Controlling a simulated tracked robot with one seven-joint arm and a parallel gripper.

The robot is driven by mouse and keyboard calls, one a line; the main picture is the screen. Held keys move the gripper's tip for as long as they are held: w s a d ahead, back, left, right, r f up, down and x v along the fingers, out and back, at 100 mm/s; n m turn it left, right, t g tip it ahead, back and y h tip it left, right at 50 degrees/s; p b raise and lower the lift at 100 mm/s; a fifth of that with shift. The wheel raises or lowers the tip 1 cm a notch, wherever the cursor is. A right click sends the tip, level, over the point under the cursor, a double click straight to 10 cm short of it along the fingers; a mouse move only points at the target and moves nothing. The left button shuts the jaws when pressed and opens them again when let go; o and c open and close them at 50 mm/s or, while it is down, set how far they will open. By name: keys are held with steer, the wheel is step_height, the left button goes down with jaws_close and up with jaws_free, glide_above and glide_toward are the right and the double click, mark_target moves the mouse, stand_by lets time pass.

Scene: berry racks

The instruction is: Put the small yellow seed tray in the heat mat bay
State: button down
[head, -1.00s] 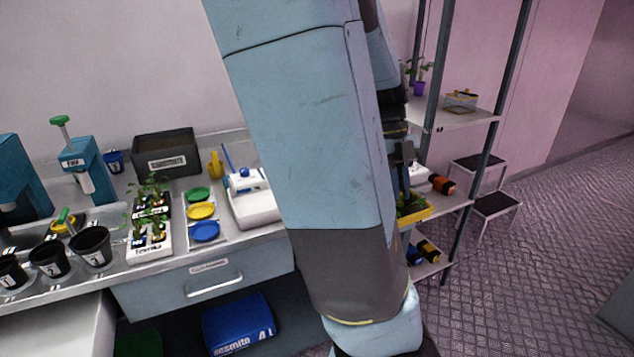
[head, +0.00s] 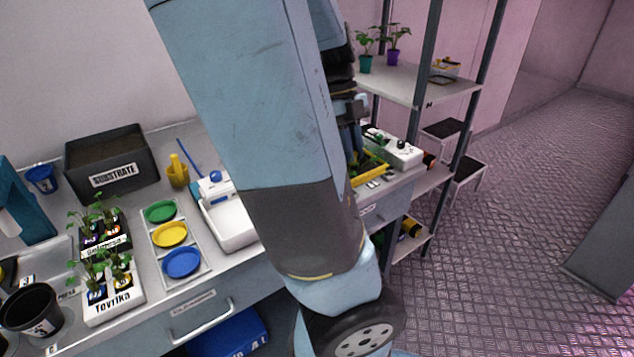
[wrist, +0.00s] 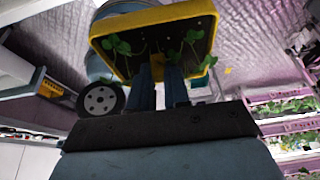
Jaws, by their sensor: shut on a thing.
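The small yellow seed tray (wrist: 150,18), with dark soil and green seedlings, fills the upper middle of the wrist view. My gripper (wrist: 160,78) is shut on it at the near side. In the head view the yellow tray (head: 371,173) shows partly to the right of my arm, which hides the rest of it. My gripper (head: 352,135) is just above it there, partly hidden. The tray is over or near the right end of the bench; I cannot tell whether it touches. I cannot make out the heat mat bay for certain.
A white box with a dark knob (head: 402,152) stands beside the tray. A shelf rack (head: 415,88) with potted plants stands behind it. On the bench left are a substrate bin (head: 112,165), coloured dishes (head: 170,235) and labelled seedling trays (head: 112,305). Open floor lies right.

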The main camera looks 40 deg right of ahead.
steer(key=shift+w+a, duration=0.2)
steer(key=shift+w+d+f, duration=0.15)
steer(key=shift+w+f, duration=0.15)
steer(key=shift+w, duration=0.3)
steer(key=shift+w+d+f, duration=0.15)
steer(key=shift+w+f, duration=0.1)
steer(key=shift+w, duration=0.3)
steer(key=shift+w+d+f, duration=0.15)
steer(key=shift+w+f, duration=0.05)
steer(key=shift+w, duration=0.15)
steer(key=w+d+f, duration=0.1)
steer(key=w+f, duration=0.1)
steer(key=w, duration=0.1)
steer(key=w+f, duration=0.3)
steer(key=w+d+f, duration=0.1)
steer(key=w+f, duration=0.2)
steer(key=w, duration=0.1)
steer(key=shift+w+d+f, duration=0.1)
steer(key=shift+d+f, duration=0.1)
steer(key=shift+d, duration=0.15)
steer(key=shift+f, duration=1.55)
